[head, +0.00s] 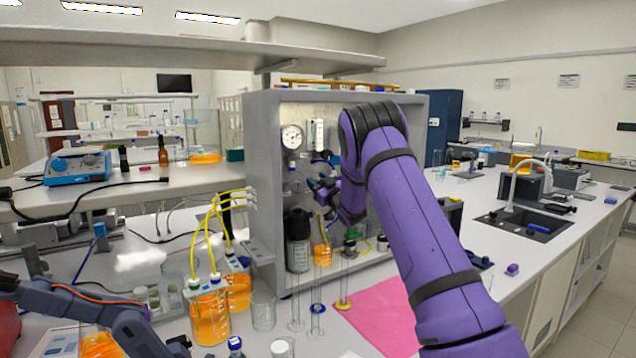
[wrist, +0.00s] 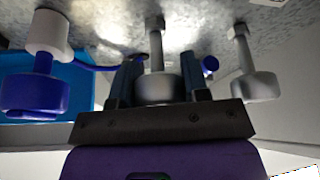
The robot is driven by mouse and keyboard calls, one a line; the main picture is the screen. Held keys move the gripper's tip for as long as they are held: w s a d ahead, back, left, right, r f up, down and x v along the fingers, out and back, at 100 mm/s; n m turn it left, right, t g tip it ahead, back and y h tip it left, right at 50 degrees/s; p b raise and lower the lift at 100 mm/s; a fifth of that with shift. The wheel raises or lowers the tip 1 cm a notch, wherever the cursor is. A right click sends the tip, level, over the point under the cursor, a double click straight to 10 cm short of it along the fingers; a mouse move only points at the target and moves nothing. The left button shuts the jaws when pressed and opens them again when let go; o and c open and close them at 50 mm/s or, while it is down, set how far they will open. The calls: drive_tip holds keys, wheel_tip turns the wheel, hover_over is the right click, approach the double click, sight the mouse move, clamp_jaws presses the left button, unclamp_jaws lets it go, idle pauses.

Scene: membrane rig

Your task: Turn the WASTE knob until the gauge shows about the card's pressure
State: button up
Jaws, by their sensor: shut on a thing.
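A round white-faced pressure gauge (head: 292,137) is mounted at the upper left of the grey panel rig; its needle reading is too small to tell. My gripper (head: 322,190) reaches the front of the panel, below and right of the gauge. In the wrist view my gripper (wrist: 158,88) has its two dark fingers either side of a grey knob (wrist: 157,65) and is shut on it. A blue knob (wrist: 36,92) sits to its left and another grey knob (wrist: 256,84) to its right. No WASTE label or pressure card is readable; my arm hides part of the panel.
Bottles of orange liquid (head: 210,312) with yellow tubes stand left of the rig. Thin glass cylinders (head: 317,290) stand in front, beside a pink mat (head: 385,315). A dark canister (head: 298,240) is at the panel's lower left. A shelf (head: 180,50) hangs above.

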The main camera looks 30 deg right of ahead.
drive_tip(key=shift+f+n+g+y, duration=0.1)
drive_tip(key=shift+n+g+y, duration=0.3)
drive_tip(key=shift+n, duration=0.6)
drive_tip(key=o, duration=0.9)
drive_tip(key=shift+o, duration=0.2)
drive_tip(key=shift+s, duration=0.1)
drive_tip(key=v, duration=1)
drive_tip(key=shift+s+f, duration=0.2)
drive_tip(key=shift+s, duration=0.1)
idle(1.0)
